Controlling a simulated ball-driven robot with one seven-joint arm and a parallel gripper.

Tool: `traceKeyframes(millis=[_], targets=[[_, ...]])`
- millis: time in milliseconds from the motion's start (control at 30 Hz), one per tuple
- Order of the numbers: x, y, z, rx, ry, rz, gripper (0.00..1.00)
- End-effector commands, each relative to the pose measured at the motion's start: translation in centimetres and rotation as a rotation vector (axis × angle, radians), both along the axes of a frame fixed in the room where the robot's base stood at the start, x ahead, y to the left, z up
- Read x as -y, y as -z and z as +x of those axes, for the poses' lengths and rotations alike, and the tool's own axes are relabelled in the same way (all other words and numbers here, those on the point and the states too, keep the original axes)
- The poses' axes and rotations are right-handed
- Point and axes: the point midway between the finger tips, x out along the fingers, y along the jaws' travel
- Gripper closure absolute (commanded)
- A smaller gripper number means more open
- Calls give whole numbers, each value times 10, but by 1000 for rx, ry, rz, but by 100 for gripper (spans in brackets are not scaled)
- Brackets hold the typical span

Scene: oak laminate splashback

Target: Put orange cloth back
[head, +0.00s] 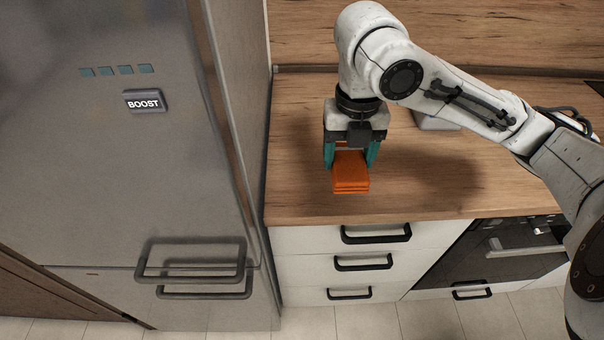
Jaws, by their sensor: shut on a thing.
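The orange cloth (351,172) is a folded, layered block at the left part of the wooden counter, near its front edge. My gripper (350,160) points down over it, with a teal finger on each side of the cloth. The fingers are shut on the cloth. Whether the cloth rests on the counter or is slightly lifted, I cannot tell. The rear part of the cloth is partly hidden by the gripper.
The wooden counter (440,180) is clear right of the cloth. A pale object (437,122) stands behind my arm, mostly hidden. A steel fridge (130,190) with a BOOST label rises at the left. Drawers (345,262) and an oven (490,250) are below the counter.

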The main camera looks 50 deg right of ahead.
Motion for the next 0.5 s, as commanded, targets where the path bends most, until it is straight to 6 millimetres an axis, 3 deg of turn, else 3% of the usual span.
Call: traceKeyframes(millis=[67,367,500], targets=[[0,8,4,4,-4,-3,64],[12,31,71,-1,-1,5,64],[17,59,91,-1,0,7,64]])
